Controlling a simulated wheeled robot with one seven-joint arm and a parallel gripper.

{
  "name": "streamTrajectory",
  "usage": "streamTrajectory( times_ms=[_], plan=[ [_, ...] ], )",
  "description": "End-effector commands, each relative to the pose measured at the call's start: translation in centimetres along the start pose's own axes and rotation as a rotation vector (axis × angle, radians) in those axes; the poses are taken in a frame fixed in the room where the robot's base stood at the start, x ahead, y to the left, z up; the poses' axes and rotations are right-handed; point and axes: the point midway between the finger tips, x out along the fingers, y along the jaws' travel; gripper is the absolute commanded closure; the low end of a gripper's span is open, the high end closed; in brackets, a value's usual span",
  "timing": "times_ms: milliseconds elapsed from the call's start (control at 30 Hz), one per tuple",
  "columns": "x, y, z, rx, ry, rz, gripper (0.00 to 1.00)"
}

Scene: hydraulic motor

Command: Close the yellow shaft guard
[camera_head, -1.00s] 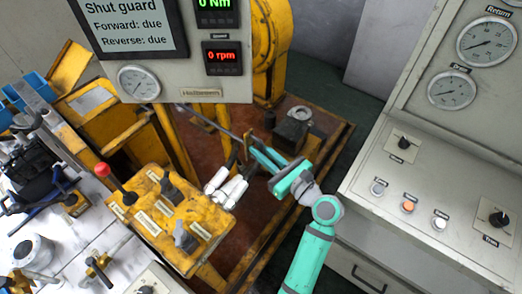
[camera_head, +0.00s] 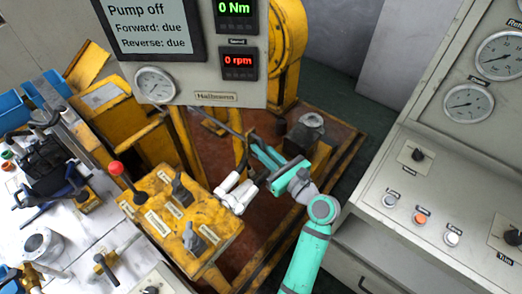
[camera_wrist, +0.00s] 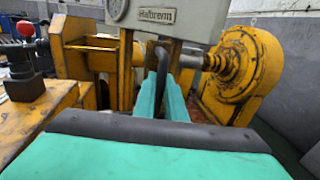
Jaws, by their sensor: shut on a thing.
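My gripper (camera_head: 263,158) is teal and shut on a dark bar-like handle (camera_head: 240,147) below the display panel. In the wrist view its fingers (camera_wrist: 162,97) close around the same dark curved handle (camera_wrist: 163,62). The handle's link to the yellow shaft guard is hidden behind the panel and my fingers, so I cannot tell the guard's outline for sure. A round yellow housing (camera_wrist: 240,75) with a shaft stands at right in the wrist view; it also shows behind the panel in the head view (camera_head: 289,45). The display (camera_head: 150,28) reads "Pump off", "Forward: due", "Reverse: due".
A grey control console (camera_head: 430,215) stands at right. A dark block (camera_head: 304,132) sits on the rust-brown base plate behind my gripper.

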Motion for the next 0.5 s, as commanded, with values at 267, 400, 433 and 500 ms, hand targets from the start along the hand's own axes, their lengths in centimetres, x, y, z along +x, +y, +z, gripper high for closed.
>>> streamTrajectory(
  times_ms=[267, 400, 433, 500],
  plan=[
    [0.35, 0.25, 0.07, -0.001, -0.001, 0.007, 0.81],
    [0.34, 0.33, 0.07, -0.001, -0.001, 0.009, 0.81],
    [0.29, 0.33, 0.07, -0.001, -0.001, 0.009, 0.81],
    [-0.06, 0.32, 0.06, 0.0, -0.001, 0.009, 0.81]
  ],
)
